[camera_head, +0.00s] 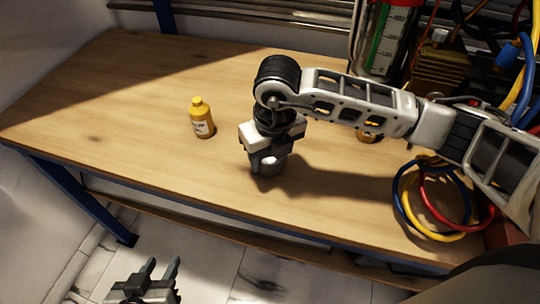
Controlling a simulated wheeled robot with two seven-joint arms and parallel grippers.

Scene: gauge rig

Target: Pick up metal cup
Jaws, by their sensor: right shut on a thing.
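The metal cup (267,168) is a small, shiny grey cup on the wooden table, near its front edge. My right gripper (267,156) reaches down over it from the right and is shut on it. The fingers and wrist hide most of the cup, and I cannot tell whether it touches the table. My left gripper (158,270) is low at the bottom left, in front of the table and over the floor. Its two dark fingers are spread apart with nothing between them.
A yellow bottle (201,119) stands upright left of my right gripper. Coiled red, yellow and blue cables (427,236) lie at the table's right. A clear cylinder with a green stripe (386,38) stands at the back right. The left of the wooden table (100,95) is clear.

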